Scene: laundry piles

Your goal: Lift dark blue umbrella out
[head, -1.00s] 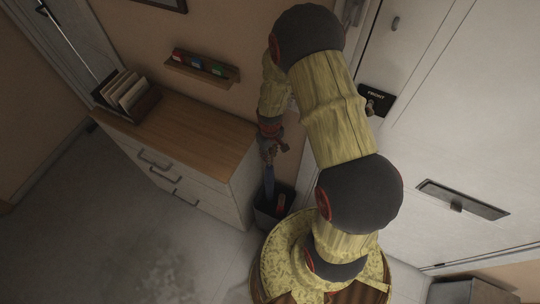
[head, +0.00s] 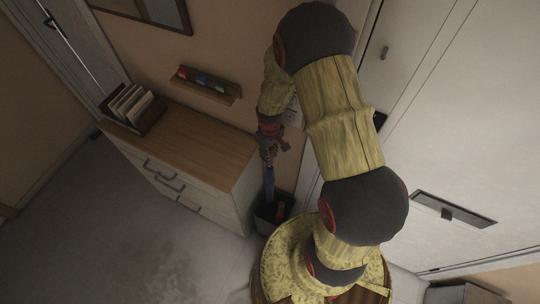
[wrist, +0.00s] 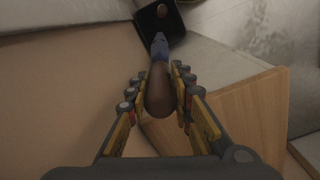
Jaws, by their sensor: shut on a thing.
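The dark blue umbrella (head: 269,184) stands close to upright, its brown handle (wrist: 160,94) at the top. My gripper (head: 268,152) is shut on the handle; in the wrist view the fingers (wrist: 158,92) lie on both sides of it. Below the handle, the blue cloth runs down to the dark bin (head: 262,222), which also shows in the wrist view (wrist: 181,29). The umbrella's lower end overlaps the bin opening, and I cannot tell how deep it reaches.
A reddish-brown item (head: 280,209) is in the bin. A drawer cabinet (head: 190,142) with a wooden top stands close on the left, carrying a file holder (head: 133,108). A wall shelf (head: 207,84) is above it. A white door (head: 465,130) is on the right.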

